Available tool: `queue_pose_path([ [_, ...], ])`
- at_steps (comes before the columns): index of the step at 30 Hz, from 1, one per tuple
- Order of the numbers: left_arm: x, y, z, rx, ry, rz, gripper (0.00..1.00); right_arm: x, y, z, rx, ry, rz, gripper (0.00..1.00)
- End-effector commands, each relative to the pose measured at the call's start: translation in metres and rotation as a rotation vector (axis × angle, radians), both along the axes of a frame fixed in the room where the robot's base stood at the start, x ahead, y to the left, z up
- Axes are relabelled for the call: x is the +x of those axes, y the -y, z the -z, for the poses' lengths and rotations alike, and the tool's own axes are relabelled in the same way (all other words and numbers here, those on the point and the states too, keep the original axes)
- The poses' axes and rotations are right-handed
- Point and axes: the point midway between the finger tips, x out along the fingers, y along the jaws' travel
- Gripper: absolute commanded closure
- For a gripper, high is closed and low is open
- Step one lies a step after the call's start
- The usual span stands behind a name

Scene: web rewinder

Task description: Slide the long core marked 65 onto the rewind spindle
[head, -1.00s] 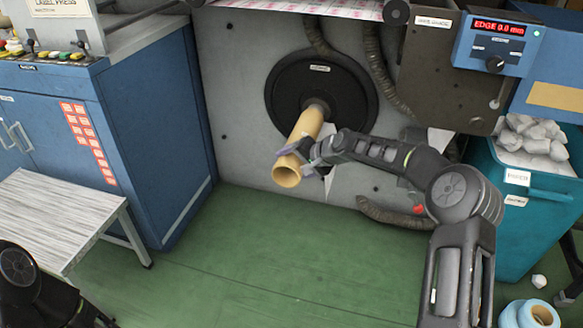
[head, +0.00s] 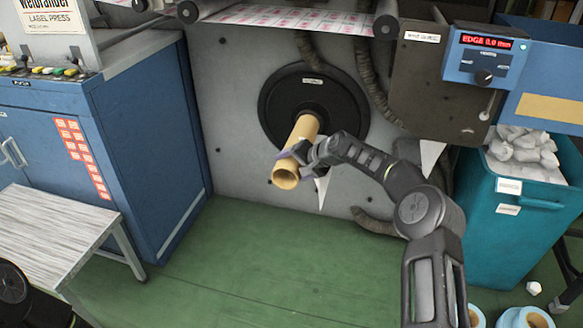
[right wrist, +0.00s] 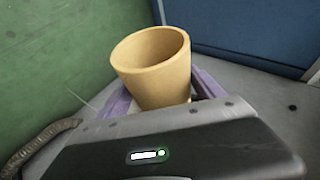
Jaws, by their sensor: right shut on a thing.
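The long core (head: 297,150) is a tan cardboard tube, tilted in the head view with its open near end toward me. No 65 mark is legible. Its far end meets the rewind spindle (head: 314,110), which stands out from a round black disc (head: 275,104). The core seems to be around the spindle's tip; how far on is hidden. My right gripper (head: 294,158) is shut on the core near its near end. In the right wrist view the core (right wrist: 155,75) stands between the purple finger pads, its open end showing. My left gripper is out of view.
A teal bin (head: 510,240) full of white scraps is at right. A hose (head: 372,222) lies low by the panel. The green floor (head: 230,270) in front is clear.

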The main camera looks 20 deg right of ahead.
Motion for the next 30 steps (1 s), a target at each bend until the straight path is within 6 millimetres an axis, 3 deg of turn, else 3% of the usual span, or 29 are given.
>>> queue_pose_path([
  [25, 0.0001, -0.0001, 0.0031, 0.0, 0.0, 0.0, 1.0, 0.0002, 0.0, 0.004, 0.0, 0.001, 0.0, 0.87],
  [26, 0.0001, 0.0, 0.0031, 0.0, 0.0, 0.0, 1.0, 0.0001, -0.0001, 0.0041, 0.0, 0.001, 0.0, 0.22],
  [30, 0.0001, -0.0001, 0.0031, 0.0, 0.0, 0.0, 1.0, 0.0001, -0.0001, 0.0042, 0.0, 0.001, 0.0, 0.1],
])
